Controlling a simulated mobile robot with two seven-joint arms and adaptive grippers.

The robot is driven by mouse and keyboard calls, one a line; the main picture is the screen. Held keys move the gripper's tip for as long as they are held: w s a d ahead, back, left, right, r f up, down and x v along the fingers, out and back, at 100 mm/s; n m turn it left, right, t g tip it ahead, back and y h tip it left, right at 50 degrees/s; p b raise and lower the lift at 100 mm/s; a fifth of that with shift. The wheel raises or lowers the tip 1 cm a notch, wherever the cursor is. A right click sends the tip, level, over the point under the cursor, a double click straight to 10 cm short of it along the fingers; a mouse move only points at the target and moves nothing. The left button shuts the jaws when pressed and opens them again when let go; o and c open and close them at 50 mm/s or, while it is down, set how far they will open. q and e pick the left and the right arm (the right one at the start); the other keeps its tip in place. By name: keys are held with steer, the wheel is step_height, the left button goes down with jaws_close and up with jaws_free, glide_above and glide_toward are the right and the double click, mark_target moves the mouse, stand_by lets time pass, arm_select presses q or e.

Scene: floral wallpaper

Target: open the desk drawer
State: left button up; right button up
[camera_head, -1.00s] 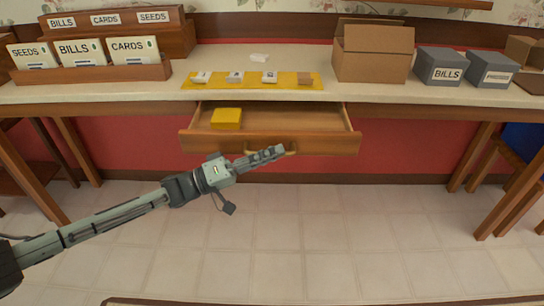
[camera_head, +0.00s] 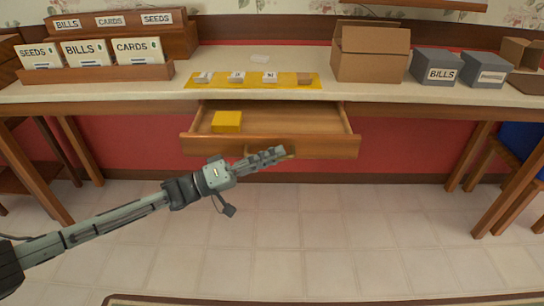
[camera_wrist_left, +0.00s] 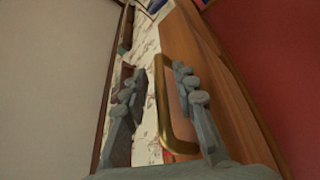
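The wooden desk drawer (camera_head: 200,143) stands pulled out below the desk top, with its inside showing. A yellow box (camera_head: 227,121) lies in its left part. My left gripper (camera_head: 280,153) is at the middle of the drawer front and partly covers the brass handle. In the left wrist view, the handle (camera_wrist_left: 162,112) is a brass loop on the wooden front. The fingers of my left gripper (camera_wrist_left: 158,92) are apart, with the loop's outer bar between them; the right finger overlaps the loop. I cannot tell whether either finger touches it. My right gripper is out of view.
The desk top (camera_head: 130,93) carries a yellow mat (camera_head: 215,85) with small items, an open cardboard box (camera_head: 370,63), grey boxes (camera_head: 437,67) and a card holder (camera_head: 110,72). Desk legs stand on both sides. The tiled floor (camera_head: 330,235) in front is clear.

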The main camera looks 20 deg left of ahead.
arm_select(q)
steer(key=v, duration=1.2)
stand_by(0.4)
step_height(320, 180, down, 19)
steer(key=d+n+y, duration=0.1)
steer(key=d+y, duration=0.1)
steer(key=y, duration=1.1)
steer(key=s+a+f+m+g+y, duration=0.1)
steer(key=s+f+g, duration=0.3)
steer(key=s, duration=0.6)
steer(key=s+a+f+m+g+y, duration=0.1)
steer(key=s+f+g+y, duration=0.3)
steer(key=s+f, duration=0.4)
steer(key=s+m, duration=0.1)
steer(key=s, duration=0.1)
steer(key=shift+s+a+f+g, duration=0.35)
steer(key=shift+f+g, duration=0.05)
